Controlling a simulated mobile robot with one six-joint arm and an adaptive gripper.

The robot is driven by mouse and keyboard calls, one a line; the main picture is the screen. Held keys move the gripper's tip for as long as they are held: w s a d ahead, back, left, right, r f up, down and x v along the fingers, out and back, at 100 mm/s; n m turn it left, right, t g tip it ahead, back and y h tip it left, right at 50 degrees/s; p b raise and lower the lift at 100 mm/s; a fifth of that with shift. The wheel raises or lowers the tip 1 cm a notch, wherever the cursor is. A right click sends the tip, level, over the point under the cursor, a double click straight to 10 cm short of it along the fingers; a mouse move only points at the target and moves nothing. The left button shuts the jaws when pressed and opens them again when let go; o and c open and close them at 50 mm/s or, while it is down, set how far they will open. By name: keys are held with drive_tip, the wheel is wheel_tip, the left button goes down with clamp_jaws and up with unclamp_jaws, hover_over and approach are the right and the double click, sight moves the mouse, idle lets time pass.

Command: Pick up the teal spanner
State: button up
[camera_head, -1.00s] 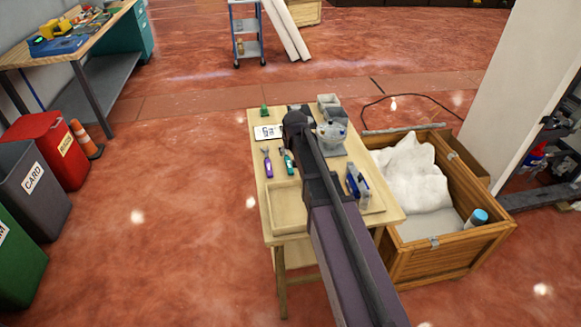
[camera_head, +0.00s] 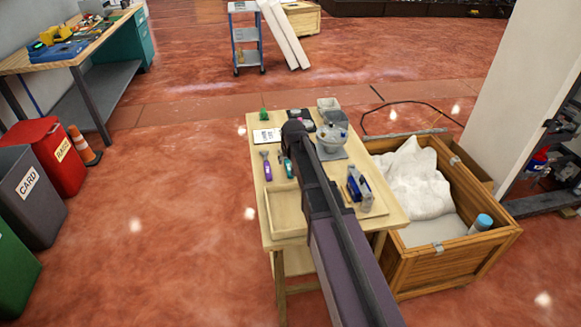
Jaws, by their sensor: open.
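The teal spanner (camera_head: 288,168) lies on the small wooden table, close to the left edge of my arm. Its teal handle shows, and my arm may cover part of it. A purple-handled tool (camera_head: 267,168) lies just to its left. My dark arm reaches over the table from the lower right, and its rounded end stands above the table behind the spanner. My gripper is hidden behind the arm, so its fingers and their distance from the spanner cannot be seen.
The wooden table (camera_head: 258,205) also bears a white labelled card (camera_head: 266,135), a grey stand with a bowl (camera_head: 332,140) and a blue item (camera_head: 358,185). A wooden crate (camera_head: 440,268) stands close on the right. The floor left of the table is clear.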

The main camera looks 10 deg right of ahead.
sight(289, 168)
drive_tip(key=shift+f, duration=0.15)
drive_tip(key=shift+b+x, duration=2.4)
drive_tip(key=shift+x, duration=0.05)
drive_tip(key=shift+w+d, duration=0.1)
drive_tip(key=shift+f, duration=0.25)
clamp_jaws()
